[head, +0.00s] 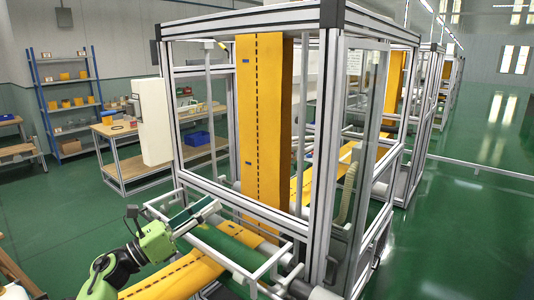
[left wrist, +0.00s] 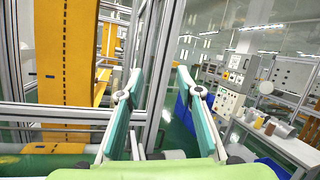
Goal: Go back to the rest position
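My left gripper (head: 203,207) is in front of the machine frame in the head view, above a white tube rail, with its arm coming in from the lower left. In the left wrist view its two teal fingers (left wrist: 159,76) stand well apart with nothing between them. The yellow felt (head: 262,120) with a dashed black line hangs upright inside the frame. It also shows at the left of the left wrist view (left wrist: 65,55). More yellow felt (head: 180,276) runs low beneath the gripper and arm. My right gripper is in neither view.
The aluminium machine frame (head: 328,150) stands close beyond the gripper. The white tube rail (head: 235,262) and a green roller (head: 225,246) lie just below it. A wooden workbench (head: 125,180) and blue shelf rack (head: 70,100) stand farther left. Green floor is open at left and right.

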